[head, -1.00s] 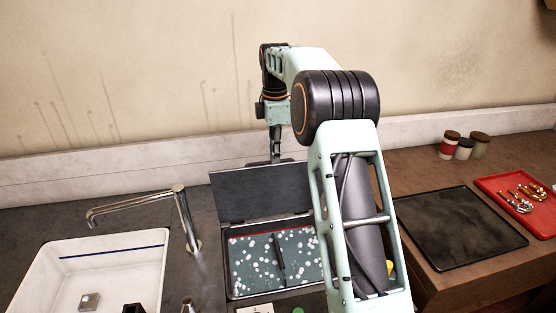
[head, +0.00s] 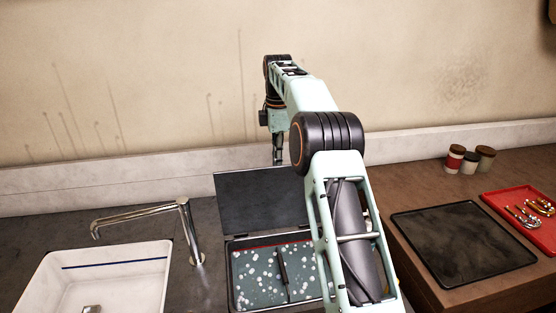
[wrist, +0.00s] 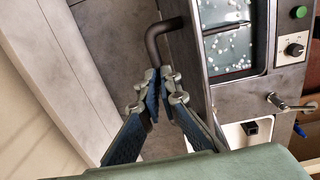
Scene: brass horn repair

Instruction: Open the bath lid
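The bath lid (head: 262,200) is a dark flat plate, raised steeply at the back of the bath with its inner face showing. The bath (head: 250,275) below it is exposed, dark green with pale bubbles. In the head view my gripper (head: 278,155) is behind the lid's top edge, its tips hidden there. In the wrist view my gripper (wrist: 158,76) has its blue-padded fingers converged at the free end of the dark bent lid handle (wrist: 165,27) and appears shut on it. The bath's liquid also shows in the wrist view (wrist: 228,35).
A white sink (head: 110,275) with a metal tap (head: 187,225) is left of the bath. A black mat (head: 462,240), red tray (head: 510,205) and small jars (head: 470,162) are on the wooden bench at right. The wall is close behind. A green button (wrist: 299,12) and knob (wrist: 294,50) are on the bath's front panel.

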